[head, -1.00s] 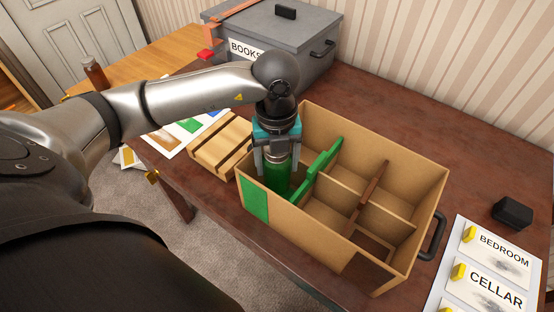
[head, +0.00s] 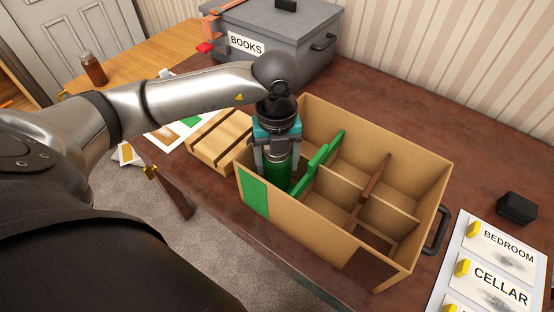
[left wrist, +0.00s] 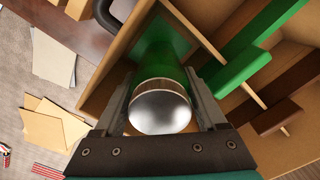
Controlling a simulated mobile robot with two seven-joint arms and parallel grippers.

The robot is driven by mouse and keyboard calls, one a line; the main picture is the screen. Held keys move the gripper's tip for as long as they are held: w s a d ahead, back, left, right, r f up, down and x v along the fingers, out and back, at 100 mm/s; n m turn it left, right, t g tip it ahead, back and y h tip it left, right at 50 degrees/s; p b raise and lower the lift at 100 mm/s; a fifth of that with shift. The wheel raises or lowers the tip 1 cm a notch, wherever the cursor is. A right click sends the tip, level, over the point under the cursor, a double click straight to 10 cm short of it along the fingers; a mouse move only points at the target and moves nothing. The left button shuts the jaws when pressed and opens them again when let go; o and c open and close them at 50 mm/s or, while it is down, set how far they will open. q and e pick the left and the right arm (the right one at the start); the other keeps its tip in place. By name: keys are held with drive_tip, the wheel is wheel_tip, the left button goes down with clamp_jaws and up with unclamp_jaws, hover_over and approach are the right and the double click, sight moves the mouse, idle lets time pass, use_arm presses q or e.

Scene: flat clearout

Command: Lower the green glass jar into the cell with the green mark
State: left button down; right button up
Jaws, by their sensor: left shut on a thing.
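The green glass jar (head: 277,172) with a silver lid is upright between the fingers of my left gripper (head: 275,158), which is shut on it. The jar is inside the left front cell of the cardboard divider box (head: 310,215), the cell whose outer wall carries the green mark (head: 255,192). In the left wrist view the lid (left wrist: 160,110) and the green body (left wrist: 162,55) show between the fingers (left wrist: 160,105). The jar's base is hidden, so I cannot tell whether it touches the cell floor. My right gripper is not in view.
A green divider (head: 318,165) stands right beside the jar and a brown divider (head: 370,192) stands further right. A wooden crate (head: 220,140) is left of the box. A grey BOOKS bin (head: 275,40) is behind. A label sheet (head: 485,265) and black block (head: 517,208) lie at right.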

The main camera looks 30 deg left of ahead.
sight(277, 174)
use_arm(q)
drive_tip(key=shift+f+b, duration=1.65)
drive_tip(key=shift+f, duration=0.5)
idle(0.8)
drive_tip(key=shift+c, duration=0.9)
unclamp_jaws()
